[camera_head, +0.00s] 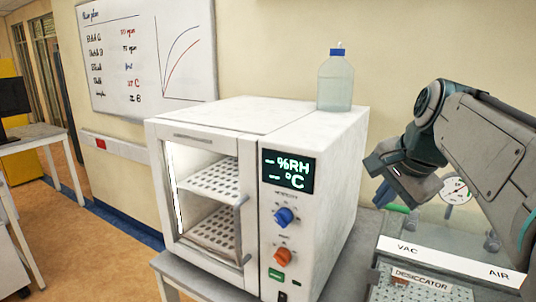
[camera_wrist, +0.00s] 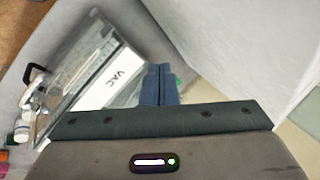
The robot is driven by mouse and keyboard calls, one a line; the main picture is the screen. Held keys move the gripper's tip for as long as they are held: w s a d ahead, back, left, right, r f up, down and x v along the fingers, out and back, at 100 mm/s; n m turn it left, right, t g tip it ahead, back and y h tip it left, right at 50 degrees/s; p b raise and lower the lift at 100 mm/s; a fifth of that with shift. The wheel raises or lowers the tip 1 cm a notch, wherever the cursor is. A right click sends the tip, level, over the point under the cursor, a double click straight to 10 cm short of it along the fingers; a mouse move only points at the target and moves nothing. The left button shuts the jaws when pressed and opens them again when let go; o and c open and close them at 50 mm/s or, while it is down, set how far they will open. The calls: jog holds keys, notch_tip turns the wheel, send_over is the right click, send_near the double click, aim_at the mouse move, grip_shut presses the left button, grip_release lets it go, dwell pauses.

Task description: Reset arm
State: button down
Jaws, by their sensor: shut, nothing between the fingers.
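My gripper (camera_wrist: 158,72) shows in the wrist view with its two blue fingers side by side and shut, with nothing between them. In the head view, my arm comes in from the right and bends down. My gripper (camera_head: 385,194) there is partly hidden by my wrist, to the right of the white chamber and above the desiccator.
The white chamber (camera_head: 330,175) has a lit window with perforated shelves, a display and blue and orange knobs. A clear bottle (camera_head: 335,82) stands on top. The desiccator (camera_head: 450,262) is at lower right. A whiteboard (camera_head: 148,55) hangs behind. Floor at left is open.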

jog(key=s+a+f+n+g, duration=0.1)
jog(key=s+a+f+n, duration=0.3)
jog(key=f, duration=0.6)
jog(key=s+a+f+n+g, duration=0.1)
jog(key=s+a+f+n, duration=0.3)
jog(key=s+f+n, duration=0.5)
notch_tip(320, 180, down, 2)
jog(key=shift+s+g+h, duration=0.2)
jog(key=shift+g+h, duration=0.1)
jog(key=shift+h, duration=0.1)
jog(key=shift+d, duration=0.1)
